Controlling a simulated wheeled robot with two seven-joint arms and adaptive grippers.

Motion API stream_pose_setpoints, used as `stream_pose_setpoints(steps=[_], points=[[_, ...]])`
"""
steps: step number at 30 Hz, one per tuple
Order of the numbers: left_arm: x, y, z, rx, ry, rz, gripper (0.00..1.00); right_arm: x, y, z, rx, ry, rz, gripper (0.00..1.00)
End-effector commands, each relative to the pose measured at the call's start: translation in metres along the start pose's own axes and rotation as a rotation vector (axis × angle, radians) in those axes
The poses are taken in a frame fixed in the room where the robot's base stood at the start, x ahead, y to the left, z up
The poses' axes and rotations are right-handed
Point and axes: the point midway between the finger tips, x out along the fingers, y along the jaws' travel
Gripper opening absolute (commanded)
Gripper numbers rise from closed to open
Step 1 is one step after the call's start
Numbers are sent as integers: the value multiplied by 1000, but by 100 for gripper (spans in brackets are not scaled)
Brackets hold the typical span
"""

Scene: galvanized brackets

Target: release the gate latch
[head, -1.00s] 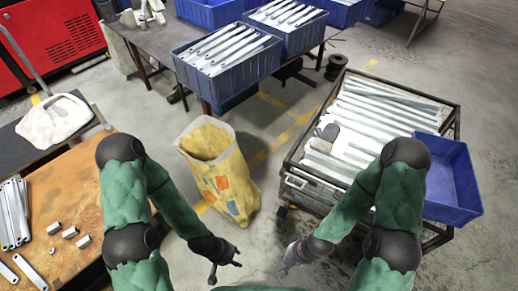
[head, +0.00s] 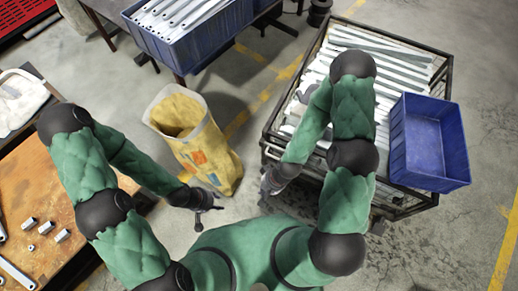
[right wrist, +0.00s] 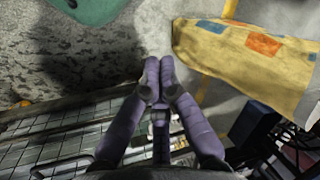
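The wheeled wire cage (head: 268,128) full of galvanized brackets stands right of centre in the head view. A small pale fitting (head: 272,152) on its near left side may be the gate latch; I cannot be sure. My right gripper (head: 265,188) is just in front of that corner, apart from the frame as far as I can see. In the right wrist view its two purple fingers (right wrist: 159,74) meet at the tips with nothing between them, and cage mesh (right wrist: 60,150) lies at lower left. My left gripper (head: 210,212) is open and empty, near the yellow bag.
A yellow bag (head: 205,155) stands on the floor left of the cage. A blue bin (head: 430,165) sits on the cage's right side. A rusty-topped bench (head: 40,180) is at left, and a blue crate of brackets (head: 190,50) is behind. Floor between bag and cage is free.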

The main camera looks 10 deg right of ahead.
Motion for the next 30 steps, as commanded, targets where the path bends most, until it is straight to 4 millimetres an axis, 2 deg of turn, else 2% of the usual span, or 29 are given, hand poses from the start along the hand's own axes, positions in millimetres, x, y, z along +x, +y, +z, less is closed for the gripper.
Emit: stream_pose_setpoints(steps=[5, 9, 14, 18, 22, 25, 30], points=[[-1, 0, 0, 0, 1, 0, 40, 26, -22, -40, -242, -66, -18, 0], [-2, 1, 0, 0, 1, 0, 40, 46, -36, -82, -520, -150, 14, 0], [-4, 1, 0, 0, 1, 0, 40, 56, -44, -136, -825, -249, 121, 0], [-4, 2, 0, 0, 1, 0, 40, 52, -48, -185, -1035, -328, 260, 0], [-5, 2, 0, 0, 1, 0, 40, 42, -51, -222, -1160, -385, 383, 0], [-5, 2, 0, 0, 1, 0, 40, 33, -54, -241, -1211, -413, 452, 0], [-5, 2, 0, 0, 1, 0, 40, 27, -55, -254, -1243, -434, 502, 0]])
